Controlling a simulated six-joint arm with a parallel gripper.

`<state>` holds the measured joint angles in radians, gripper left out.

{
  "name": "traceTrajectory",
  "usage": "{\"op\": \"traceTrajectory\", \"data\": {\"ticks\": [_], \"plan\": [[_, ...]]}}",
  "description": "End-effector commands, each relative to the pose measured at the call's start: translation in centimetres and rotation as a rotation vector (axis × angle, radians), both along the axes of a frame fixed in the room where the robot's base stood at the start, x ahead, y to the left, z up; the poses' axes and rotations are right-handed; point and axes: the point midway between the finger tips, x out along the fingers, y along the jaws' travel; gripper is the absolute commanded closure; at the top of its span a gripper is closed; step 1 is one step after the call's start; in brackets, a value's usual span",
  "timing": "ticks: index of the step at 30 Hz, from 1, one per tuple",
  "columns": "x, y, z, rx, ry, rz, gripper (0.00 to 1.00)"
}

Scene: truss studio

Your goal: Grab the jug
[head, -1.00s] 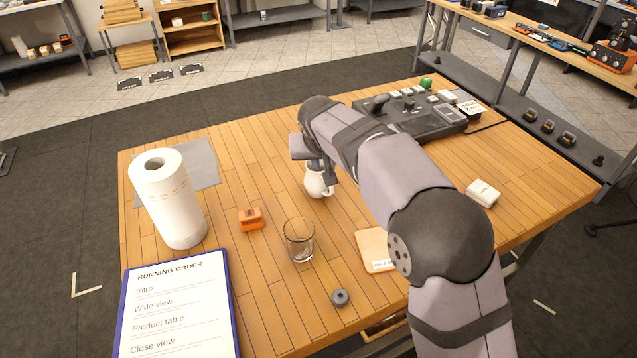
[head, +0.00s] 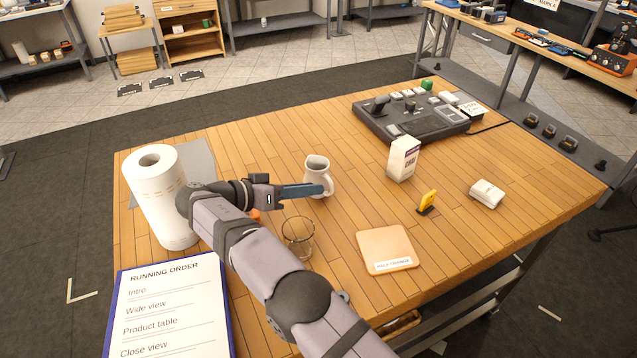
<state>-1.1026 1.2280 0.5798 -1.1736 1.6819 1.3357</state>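The white jug (head: 316,169) stands upright on the wooden table, its handle towards the right. My gripper (head: 318,190) comes in from the left, lying low and level. Its blue-grey finger overlaps the lower left part of the jug in the picture. Only one finger shows clearly, so I cannot tell whether the gripper is open or shut, or whether it touches the jug.
A clear glass (head: 299,238) stands in front of the jug, beside my arm. A paper towel roll (head: 160,200) is at left. A white box (head: 403,160), yellow item (head: 427,202), tan pad (head: 386,248) and control panel (head: 415,122) are to the right. My arm mostly hides an orange block (head: 256,216).

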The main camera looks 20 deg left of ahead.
Motion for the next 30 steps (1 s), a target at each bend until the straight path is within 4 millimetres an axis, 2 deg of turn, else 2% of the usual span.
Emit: {"op": "traceTrajectory", "data": {"ticks": [4, 17, 30], "plan": [[-0.1, -0.2, 0.2, -0.005, -0.017, -0.010, 0.81], [1.3, -1.2, -0.4, -0.005, -0.014, -0.009, 0.81], [4.8, -4.2, -2.0, -0.005, -0.011, -0.010, 0.81]]}}
